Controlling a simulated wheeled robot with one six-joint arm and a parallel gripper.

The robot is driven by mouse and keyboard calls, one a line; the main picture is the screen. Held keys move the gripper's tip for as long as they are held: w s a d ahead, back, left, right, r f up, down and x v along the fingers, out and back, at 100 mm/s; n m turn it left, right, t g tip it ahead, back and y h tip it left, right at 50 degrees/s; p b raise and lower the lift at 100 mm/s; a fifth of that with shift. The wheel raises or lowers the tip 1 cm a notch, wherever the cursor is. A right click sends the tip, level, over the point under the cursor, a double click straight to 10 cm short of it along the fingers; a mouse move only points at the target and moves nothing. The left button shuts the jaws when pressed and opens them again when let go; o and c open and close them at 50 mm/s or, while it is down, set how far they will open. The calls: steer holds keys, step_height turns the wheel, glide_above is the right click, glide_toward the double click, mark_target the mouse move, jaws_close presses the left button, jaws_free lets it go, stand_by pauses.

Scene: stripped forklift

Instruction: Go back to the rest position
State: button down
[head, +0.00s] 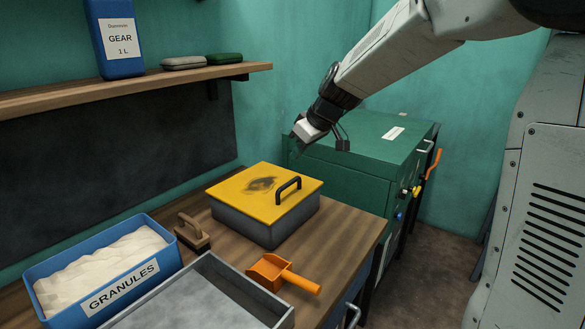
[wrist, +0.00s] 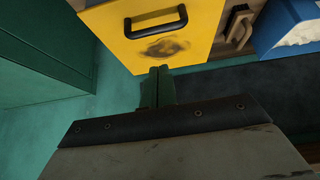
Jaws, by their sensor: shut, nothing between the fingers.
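My gripper (head: 297,155) hangs in the air above the back of the workbench, between the yellow-lidded box and the green cabinet. Its dark green fingers (wrist: 157,84) are together and empty in the wrist view. The grey box with a yellow lid (head: 262,193) stands on the bench below my gripper. Its lid has a black handle and a dark smudge; the lid also shows in the wrist view (wrist: 185,22). My gripper touches nothing that I can see.
A blue tub of granules (head: 125,281), a brush (head: 193,233), a grey tray (head: 208,280) and an orange scoop (head: 285,274) are on the bench. A shelf (head: 130,88) holds a blue bottle (head: 119,65) and two cases. A green cabinet (head: 345,170) stands at the back.

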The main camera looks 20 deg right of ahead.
steer(key=v, duration=0.5)
steer(key=s+f+m+g+h, duration=0.1)
steer(key=s+f+m+g, duration=0.1)
steer(key=s, duration=1.5)
steer(key=s+f+m+g+h, duration=0.2)
steer(key=s+f+m, duration=0.1)
steer(key=s, duration=1.5)
steer(key=shift+s+a+f+m, duration=0.2)
steer(key=shift+f+m, duration=0.1)
steer(key=shift+m, duration=0.6)
